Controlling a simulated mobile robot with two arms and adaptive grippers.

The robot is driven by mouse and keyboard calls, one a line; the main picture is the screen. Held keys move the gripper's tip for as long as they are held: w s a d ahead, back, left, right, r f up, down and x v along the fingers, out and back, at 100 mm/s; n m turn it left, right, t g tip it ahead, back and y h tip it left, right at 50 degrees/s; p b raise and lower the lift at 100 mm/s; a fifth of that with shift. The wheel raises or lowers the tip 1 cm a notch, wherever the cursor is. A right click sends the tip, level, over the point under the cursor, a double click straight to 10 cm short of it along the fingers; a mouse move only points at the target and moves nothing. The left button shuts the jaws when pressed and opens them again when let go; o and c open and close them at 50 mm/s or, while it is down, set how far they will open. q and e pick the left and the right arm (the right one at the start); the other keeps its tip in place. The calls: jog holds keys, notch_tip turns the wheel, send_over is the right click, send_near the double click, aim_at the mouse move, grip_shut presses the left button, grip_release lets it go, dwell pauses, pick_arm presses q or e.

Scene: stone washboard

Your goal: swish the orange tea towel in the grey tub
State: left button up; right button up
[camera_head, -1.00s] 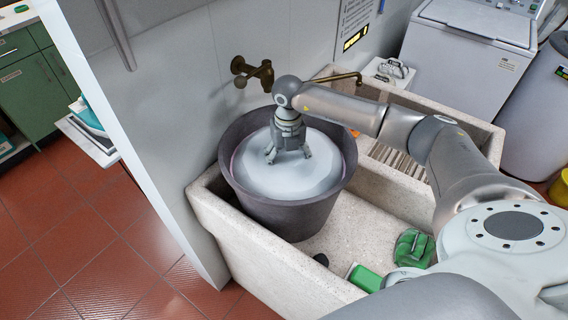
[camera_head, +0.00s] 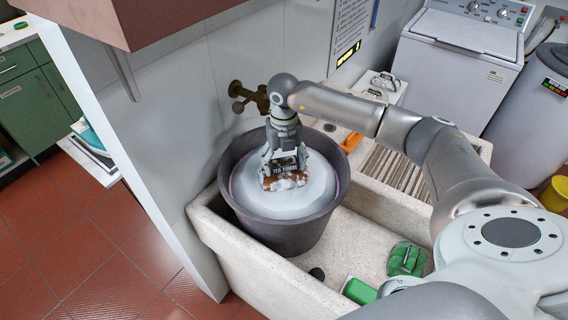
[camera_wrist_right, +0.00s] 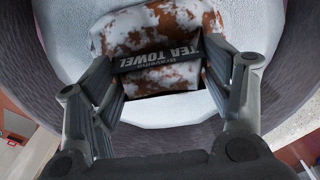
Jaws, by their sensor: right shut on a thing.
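The orange tea towel (camera_head: 287,181) is a folded bundle, patched with white suds and marked by a dark band reading "TEA TOWEL". My right gripper (camera_head: 285,164) points down and is shut on it, just over the white foam. The towel also shows in the right wrist view (camera_wrist_right: 150,22), between the two fingers (camera_wrist_right: 170,62). Whether its underside touches the foam I cannot tell. The grey tub (camera_head: 300,240) is a round bucket with a layer of foam (camera_head: 318,192) inside. My left gripper is not in view.
The tub stands in a stone sink (camera_head: 228,232) against the wall. A brass tap (camera_head: 250,98) juts out behind it. A ribbed washboard (camera_head: 398,180) and an orange object (camera_head: 351,142) lie to the right. A green block (camera_head: 360,291) and a green item (camera_head: 407,258) are in front.

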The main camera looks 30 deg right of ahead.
notch_tip(320, 180, up, 8)
jog(key=p, duration=0.4)
jog(key=shift+f, duration=0.1)
dwell(1.2)
